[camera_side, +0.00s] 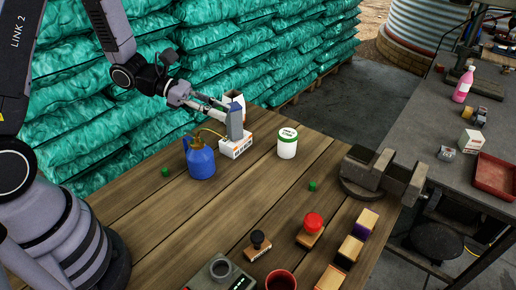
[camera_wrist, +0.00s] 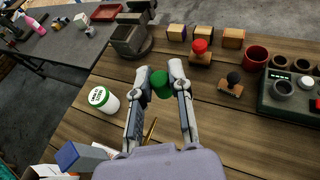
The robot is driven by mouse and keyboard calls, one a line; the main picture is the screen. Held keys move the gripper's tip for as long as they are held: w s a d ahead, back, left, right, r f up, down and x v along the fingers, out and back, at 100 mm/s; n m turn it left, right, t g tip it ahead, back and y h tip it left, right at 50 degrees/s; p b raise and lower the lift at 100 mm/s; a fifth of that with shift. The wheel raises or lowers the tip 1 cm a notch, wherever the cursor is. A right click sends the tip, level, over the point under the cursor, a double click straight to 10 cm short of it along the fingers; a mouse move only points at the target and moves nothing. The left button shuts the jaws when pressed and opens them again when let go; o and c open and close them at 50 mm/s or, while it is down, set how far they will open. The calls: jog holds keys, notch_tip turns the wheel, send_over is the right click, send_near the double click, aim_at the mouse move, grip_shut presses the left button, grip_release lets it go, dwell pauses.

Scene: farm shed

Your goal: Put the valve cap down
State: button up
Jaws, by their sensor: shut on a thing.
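The valve cap (camera_wrist: 160,85) appears as a small round green piece in the wrist view. My gripper (camera_wrist: 166,84) is shut on it, with one finger on each side. The cap cannot be made out in the side view. In the wrist view, the table top shows beyond the fingers.
The blue-grey block (camera_side: 235,120) stands at the white box (camera_side: 237,147), near a blue oil can (camera_side: 201,160). A white jar (camera_side: 287,143), vise (camera_side: 378,174), green cubes (camera_side: 312,185) and stamps (camera_side: 311,231) are also on the table (camera_side: 180,225). Its middle is clear.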

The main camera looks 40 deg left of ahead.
jog(key=w+n+t+y, duration=0.5)
jog(key=w+n, duration=0.1)
jog(key=w, duration=0.4)
send_over(287, 133)
jog(key=shift+t, duration=0.3)
jog(key=f, duration=0.9)
jog(key=s+f, duration=0.1)
jog(key=f, duration=0.3)
jog(key=shift+f, duration=0.35)
jog(key=shift+w+f, duration=0.2)
jog(key=shift+w, duration=0.05)
jog(key=shift+w+d+f, duration=0.1)
jog(key=shift+w+f, duration=0.1)
jog(key=shift+f, duration=1.55)
